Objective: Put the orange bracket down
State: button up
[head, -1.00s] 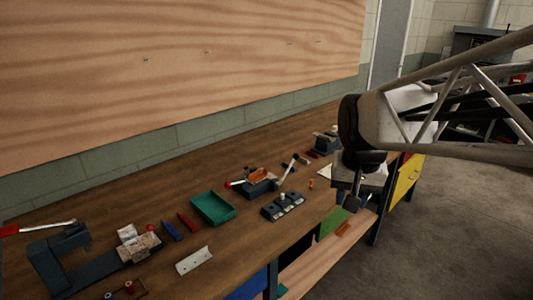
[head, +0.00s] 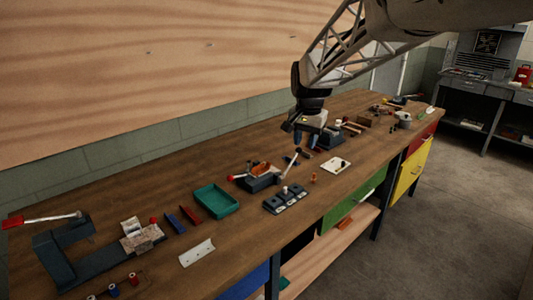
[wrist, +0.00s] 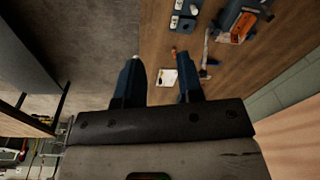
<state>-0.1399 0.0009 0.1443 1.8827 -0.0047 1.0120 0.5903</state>
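The orange bracket (head: 261,168) sits in a dark clamp fixture (head: 262,183) with a red-tipped handle, mid-bench. In the wrist view the bracket (wrist: 241,28) lies in the fixture at the upper right. My gripper (head: 304,138) is above the bench, behind and to the right of the fixture in the head view, apart from the bracket. In the wrist view my gripper (wrist: 159,62) has its two blue fingers spread with nothing between them; a white card (wrist: 168,77) lies on the bench below.
A green tray (head: 216,201) and a dark block with pegs (head: 284,200) stand near the fixture. A small orange piece (head: 314,178) and the white card (head: 336,164) lie to the right. A large vise (head: 62,250) is at the left. The bench's front strip has bare room.

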jog(key=w+a+f+m, duration=0.1)
jog(key=w+a+f, duration=0.2)
jog(key=w, duration=0.4)
jog(key=w+a+f+m, duration=0.1)
jog(key=w+a+f, duration=0.25)
jog(key=w, duration=0.35)
jog(key=m+g, duration=0.1)
jog(key=m, duration=0.1)
send_near(260, 169)
jog(key=shift+w+a+r, duration=0.15)
jog(key=shift+a+r, duration=0.1)
jog(key=shift+a, duration=0.1)
jog(key=shift+f, duration=1.25)
jog(key=shift+d+f, duration=0.15)
jog(key=shift+f, duration=2.45)
